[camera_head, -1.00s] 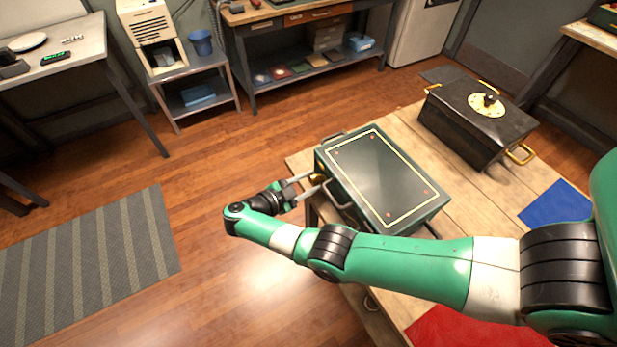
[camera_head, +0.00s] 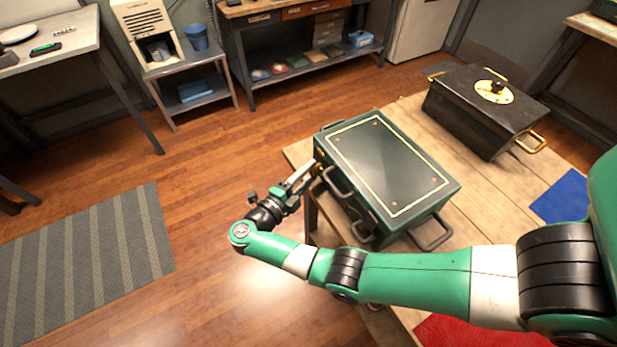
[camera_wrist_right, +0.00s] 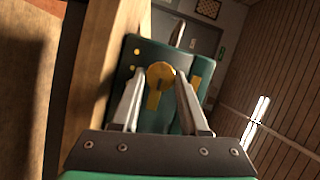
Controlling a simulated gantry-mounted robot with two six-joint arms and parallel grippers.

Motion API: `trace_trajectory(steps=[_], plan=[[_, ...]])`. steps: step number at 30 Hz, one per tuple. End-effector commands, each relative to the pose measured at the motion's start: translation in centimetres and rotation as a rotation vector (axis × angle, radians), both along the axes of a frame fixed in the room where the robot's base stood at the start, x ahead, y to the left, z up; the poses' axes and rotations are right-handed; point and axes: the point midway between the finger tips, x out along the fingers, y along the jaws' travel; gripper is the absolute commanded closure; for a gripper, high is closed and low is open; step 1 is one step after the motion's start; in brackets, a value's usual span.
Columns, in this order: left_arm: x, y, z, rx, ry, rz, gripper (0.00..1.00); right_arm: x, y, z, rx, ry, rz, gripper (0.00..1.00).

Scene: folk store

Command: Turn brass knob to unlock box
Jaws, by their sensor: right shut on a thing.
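A dark green box (camera_head: 388,165) with a cream line around its lid and grey handles sits on the wooden table, its lid closed. The brass knob (camera_wrist_right: 160,76) is on the box's side face in the right wrist view, between my fingers. My right gripper (camera_head: 311,172) reaches the box's left side and is shut on the brass knob. In the head view the fingers mostly hide the knob. In the right wrist view the box face appears tilted, and a brass strip (camera_wrist_right: 153,100) hangs below the knob. My left gripper is not in view.
A blue mat (camera_head: 563,197) and a red mat (camera_head: 480,333) lie on the table. Open floor lies left of the table (camera_head: 470,180).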

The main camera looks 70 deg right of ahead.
Motion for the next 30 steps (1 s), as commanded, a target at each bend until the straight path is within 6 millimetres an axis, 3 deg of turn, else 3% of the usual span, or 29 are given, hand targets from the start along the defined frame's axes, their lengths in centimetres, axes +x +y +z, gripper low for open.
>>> trace_trajectory(steps=[6, 21, 22, 26, 30], plan=[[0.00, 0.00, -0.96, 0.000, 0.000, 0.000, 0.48, -0.02, 0.00, -0.24, -0.038, -0.048, 0.000, 1.00], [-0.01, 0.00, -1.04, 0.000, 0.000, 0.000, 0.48, -0.02, -0.01, -0.10, -0.047, -0.062, -0.001, 1.00], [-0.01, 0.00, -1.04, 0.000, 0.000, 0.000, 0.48, -0.02, -0.01, -0.10, -0.047, -0.062, -0.001, 0.51], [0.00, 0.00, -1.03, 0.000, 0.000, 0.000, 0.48, -0.01, -0.01, -0.09, -0.047, -0.062, -0.001, 0.27], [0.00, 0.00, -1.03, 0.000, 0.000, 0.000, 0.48, -0.01, -0.01, -0.08, -0.047, -0.062, -0.001, 0.26]])
